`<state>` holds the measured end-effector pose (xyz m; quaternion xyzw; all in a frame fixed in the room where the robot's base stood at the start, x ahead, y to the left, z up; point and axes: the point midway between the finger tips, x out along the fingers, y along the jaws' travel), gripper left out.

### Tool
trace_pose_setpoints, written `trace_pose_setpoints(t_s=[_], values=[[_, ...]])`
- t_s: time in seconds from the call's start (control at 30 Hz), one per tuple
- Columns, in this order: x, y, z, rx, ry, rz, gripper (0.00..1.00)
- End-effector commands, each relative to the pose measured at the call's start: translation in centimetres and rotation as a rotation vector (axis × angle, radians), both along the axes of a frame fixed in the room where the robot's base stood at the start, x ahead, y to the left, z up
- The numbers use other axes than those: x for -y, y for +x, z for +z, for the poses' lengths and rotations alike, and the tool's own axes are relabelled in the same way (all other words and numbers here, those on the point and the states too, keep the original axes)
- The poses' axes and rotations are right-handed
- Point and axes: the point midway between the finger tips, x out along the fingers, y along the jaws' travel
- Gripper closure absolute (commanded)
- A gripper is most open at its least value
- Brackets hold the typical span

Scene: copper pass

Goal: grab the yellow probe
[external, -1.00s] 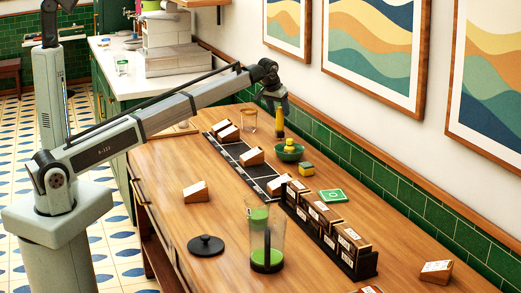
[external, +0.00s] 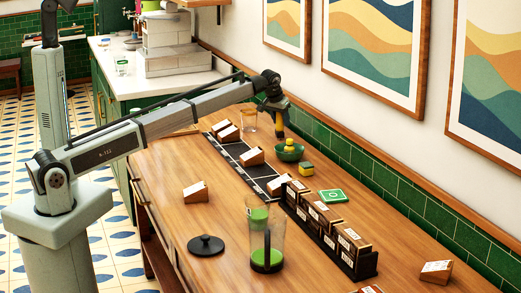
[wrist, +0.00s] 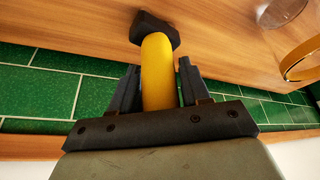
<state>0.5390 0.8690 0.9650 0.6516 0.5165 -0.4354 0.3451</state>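The yellow probe (external: 280,129) stands behind the green bowl (external: 288,151) near the green-tiled wall. In the wrist view its yellow shaft (wrist: 158,72) runs between my fingers, with a black end piece (wrist: 155,31) at the wooden table. My gripper (external: 279,110) is over the top of the probe, pointing down. In the wrist view my gripper (wrist: 157,80) has one finger on each side of the shaft. The fingers are apart and look open, with very little room beside the shaft. The bowl hides part of the probe in the external view.
A yellow-and-dark sponge (external: 306,169) and wooden blocks (external: 251,156) lie nearby. The tiled wall (external: 345,156) is close behind.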

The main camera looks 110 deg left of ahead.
Motion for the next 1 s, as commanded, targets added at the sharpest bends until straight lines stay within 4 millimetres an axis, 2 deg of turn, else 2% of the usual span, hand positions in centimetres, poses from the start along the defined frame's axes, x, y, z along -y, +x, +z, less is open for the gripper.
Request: trace_pose_setpoints(t_s=[0.07, 0.43, 0.77, 1.0], values=[[0.0, 0.0, 0.0, 0.0, 0.0, 0.0, 0.62], [0.0, 0.0, 0.0, 0.0, 0.0, 0.0, 0.97], [0.0, 0.0, 0.6, 0.0, 0.001, 0.0, 0.98], [-0.1, 0.1, 4.3, 0.001, 0.002, 0.0, 0.98]])
